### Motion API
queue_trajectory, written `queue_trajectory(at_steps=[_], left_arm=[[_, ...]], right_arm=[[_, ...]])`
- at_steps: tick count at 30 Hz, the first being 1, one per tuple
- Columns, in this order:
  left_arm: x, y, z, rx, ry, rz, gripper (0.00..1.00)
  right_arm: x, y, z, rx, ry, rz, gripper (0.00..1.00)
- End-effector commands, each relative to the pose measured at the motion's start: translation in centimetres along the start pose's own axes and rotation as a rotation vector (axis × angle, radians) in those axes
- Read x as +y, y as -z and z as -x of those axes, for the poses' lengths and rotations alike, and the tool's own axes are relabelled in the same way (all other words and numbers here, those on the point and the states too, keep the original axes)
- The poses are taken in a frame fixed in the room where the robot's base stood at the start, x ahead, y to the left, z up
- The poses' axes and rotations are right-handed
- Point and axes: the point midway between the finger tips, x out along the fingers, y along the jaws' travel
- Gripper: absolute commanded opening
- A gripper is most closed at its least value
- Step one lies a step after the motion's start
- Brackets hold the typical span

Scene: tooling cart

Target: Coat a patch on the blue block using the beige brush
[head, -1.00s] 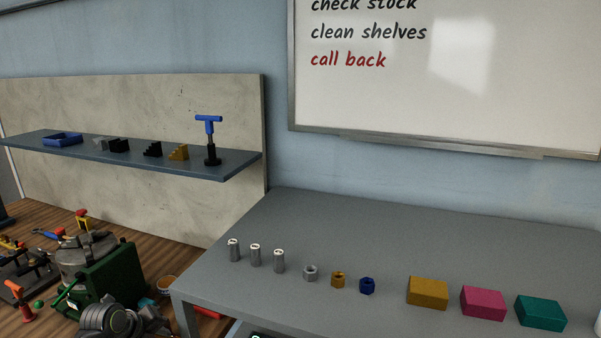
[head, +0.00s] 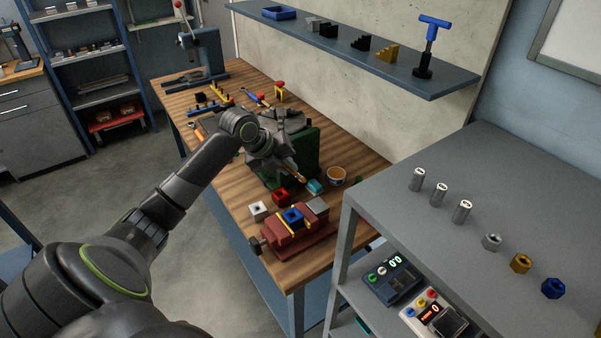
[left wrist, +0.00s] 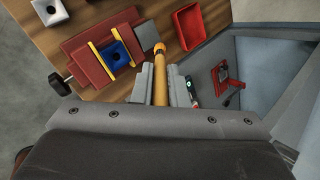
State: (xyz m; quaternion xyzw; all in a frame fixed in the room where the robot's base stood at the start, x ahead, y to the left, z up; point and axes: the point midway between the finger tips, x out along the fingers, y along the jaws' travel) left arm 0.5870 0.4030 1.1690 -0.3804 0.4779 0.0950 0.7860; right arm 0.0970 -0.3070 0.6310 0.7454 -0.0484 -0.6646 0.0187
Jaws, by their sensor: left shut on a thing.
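The blue block (head: 292,216) sits in a red vise (head: 292,236) with yellow strips, on the wooden bench. It has a dark square opening in its top. It also shows in the left wrist view (left wrist: 119,55), left of the brush. My left gripper (head: 291,172) is above the bench, behind the vise in the head view. It is shut on the beige brush (left wrist: 160,78), whose handle stands out between the fingers. The brush (head: 299,177) shows only in small part in the head view. Its bristles are not clear. My right gripper is not in view.
A green machine (head: 306,150) stands behind my gripper. The grey cart (head: 400,215) is at the right.

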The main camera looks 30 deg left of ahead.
Motion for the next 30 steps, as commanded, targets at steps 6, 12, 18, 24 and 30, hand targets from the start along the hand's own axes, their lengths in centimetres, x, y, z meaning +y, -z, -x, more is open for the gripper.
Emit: queue_trajectory(at_steps=[6,12,18,24,30], left_arm=[[-0.2,0.1,1.5,0.009,-0.004,-0.009,0.00],[0.6,0.5,0.2,0.010,-0.002,-0.008,0.00],[1.6,1.0,-1.6,0.009,-0.002,-0.008,0.00],[2.2,1.3,-2.5,0.008,-0.003,-0.009,0.00],[2.2,1.2,-2.5,0.007,-0.003,-0.010,0.00]], right_arm=[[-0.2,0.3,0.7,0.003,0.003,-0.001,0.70],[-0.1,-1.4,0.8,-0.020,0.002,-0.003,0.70],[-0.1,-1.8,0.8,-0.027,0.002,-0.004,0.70],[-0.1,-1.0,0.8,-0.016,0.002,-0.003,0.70],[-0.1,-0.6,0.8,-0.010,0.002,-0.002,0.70]])
